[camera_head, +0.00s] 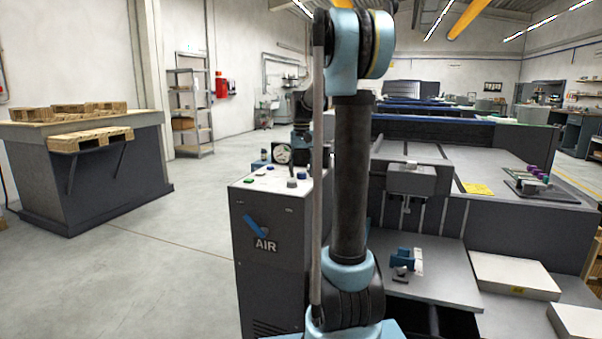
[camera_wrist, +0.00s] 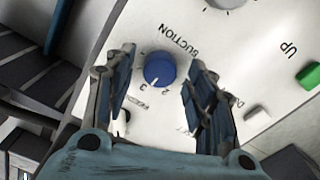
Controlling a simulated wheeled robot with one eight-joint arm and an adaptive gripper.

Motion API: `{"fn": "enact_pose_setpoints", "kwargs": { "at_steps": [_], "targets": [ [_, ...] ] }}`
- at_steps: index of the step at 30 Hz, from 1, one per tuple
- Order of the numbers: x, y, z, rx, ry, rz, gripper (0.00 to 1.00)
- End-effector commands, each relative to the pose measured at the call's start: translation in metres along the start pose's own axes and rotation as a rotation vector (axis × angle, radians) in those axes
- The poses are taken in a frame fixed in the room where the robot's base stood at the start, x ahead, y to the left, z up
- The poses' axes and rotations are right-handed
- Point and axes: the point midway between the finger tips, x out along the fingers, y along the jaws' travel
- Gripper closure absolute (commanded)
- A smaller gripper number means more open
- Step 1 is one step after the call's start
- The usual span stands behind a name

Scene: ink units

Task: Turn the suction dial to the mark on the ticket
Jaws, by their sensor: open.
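The suction dial (camera_wrist: 159,68) is a round blue knob on a white panel, with the word SUCTION beside it. The numbers 2 and 3 show at its lower edge, and a small pale pointer line on the knob faces that side. My gripper (camera_wrist: 160,60) is open, with one dark finger on each side of the dial in the wrist view and visible gaps between. I cannot tell how far it is above the panel. In the head view my arm hides most of the gripper. A yellow sheet (camera_head: 476,188) lies on the press; its writing is unreadable, so I cannot tell if it is the ticket.
The panel tops a grey AIR cabinet (camera_head: 268,258). A green button (camera_wrist: 309,76) marked UP, a grey knob (camera_wrist: 230,3) and a pale lever (camera_wrist: 257,113) surround the dial. White paper stacks (camera_head: 512,274) lie at the right. Open floor (camera_head: 150,255) lies left of the cabinet.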

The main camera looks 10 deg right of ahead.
Motion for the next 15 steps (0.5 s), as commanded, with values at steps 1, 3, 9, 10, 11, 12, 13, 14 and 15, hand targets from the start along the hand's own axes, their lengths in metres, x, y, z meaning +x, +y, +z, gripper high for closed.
{"fn": "enact_pose_setpoints", "kwargs": {
  "at_steps": [1, 3, 9, 10, 11, 12, 13, 14, 15],
  "targets": [
    [-0.004, 0.0, 0.0, 0.0, 0.0, 0.0, 0.5],
    [-0.011, 0.0, 0.0, 0.0, 0.0, 0.0, 0.5],
    [-0.046, 0.0, 0.0, 0.0, 0.0, 0.0, 0.5],
    [-0.051, 0.0, 0.0, 0.0, 0.0, 0.0, 0.5],
    [-0.057, 0.0, 0.0, 0.0, 0.0, 0.0, 0.5],
    [-0.064, 0.0, 0.0, 0.0, 0.0, 0.0, 0.5],
    [-0.07, 0.0, -0.001, 0.0, 0.0, 0.0, 0.5],
    [-0.075, 0.0, -0.001, 0.0, 0.0, 0.0, 0.5],
    [-0.082, 0.0, -0.001, 0.0, 0.0, 0.0, 0.5]
  ]
}}
